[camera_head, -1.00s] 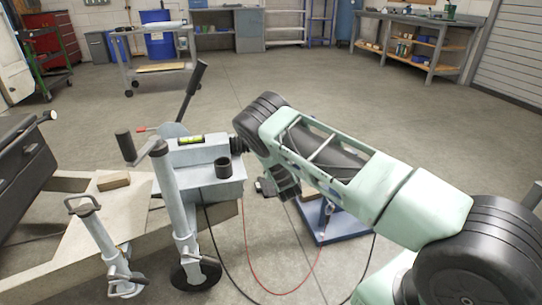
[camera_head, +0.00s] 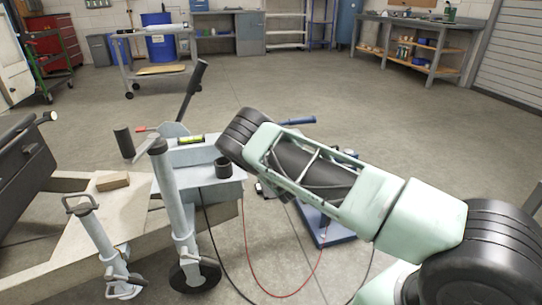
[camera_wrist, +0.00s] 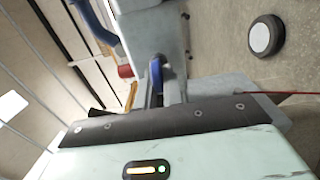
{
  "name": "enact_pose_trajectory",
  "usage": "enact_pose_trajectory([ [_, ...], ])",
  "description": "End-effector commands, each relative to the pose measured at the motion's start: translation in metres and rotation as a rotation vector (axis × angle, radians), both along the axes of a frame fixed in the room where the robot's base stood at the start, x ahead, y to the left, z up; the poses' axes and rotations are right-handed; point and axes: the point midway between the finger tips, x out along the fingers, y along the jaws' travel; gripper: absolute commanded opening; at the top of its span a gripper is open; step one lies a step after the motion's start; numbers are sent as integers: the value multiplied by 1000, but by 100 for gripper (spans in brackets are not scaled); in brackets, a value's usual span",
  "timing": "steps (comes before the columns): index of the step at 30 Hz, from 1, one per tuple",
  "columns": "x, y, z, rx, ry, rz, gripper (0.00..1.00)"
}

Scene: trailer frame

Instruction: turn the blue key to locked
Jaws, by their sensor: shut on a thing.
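The blue key (camera_wrist: 156,70) shows in the wrist view as a narrow blue piece in front of a grey metal face. My gripper (camera_wrist: 160,88) is shut on it, with a finger on either side. The key's lower part is hidden between the fingers, and I cannot read any lock marking. In the head view, the grey box (camera_head: 212,190) on the trailer frame has my arm's end beside its right side. The key and my fingertips are hidden there behind my arm.
A jack post (camera_head: 173,200) stands in front of the box. Black and red cables lie below. A blue stand (camera_head: 328,232) is behind my arm.

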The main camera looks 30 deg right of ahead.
Motion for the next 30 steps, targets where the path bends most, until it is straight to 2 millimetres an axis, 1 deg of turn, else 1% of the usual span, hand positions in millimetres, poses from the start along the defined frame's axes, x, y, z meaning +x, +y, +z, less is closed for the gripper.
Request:
enact_pose_trajectory([
  [8,0,0,-1,-1,2,1,0],
  [9,0,0,-1,-1,2,1,17],
  [10,0,0,-1,-1,2,1,26],
  [11,0,0,-1,0,2,1,31],
  [19,-1,0,0,-1,1,1,31],
  [22,-5,1,0,0,2,0,31],
  [26,-22,6,1,-2,5,1,31],
  [30,-52,15,1,0,6,0,31],
])
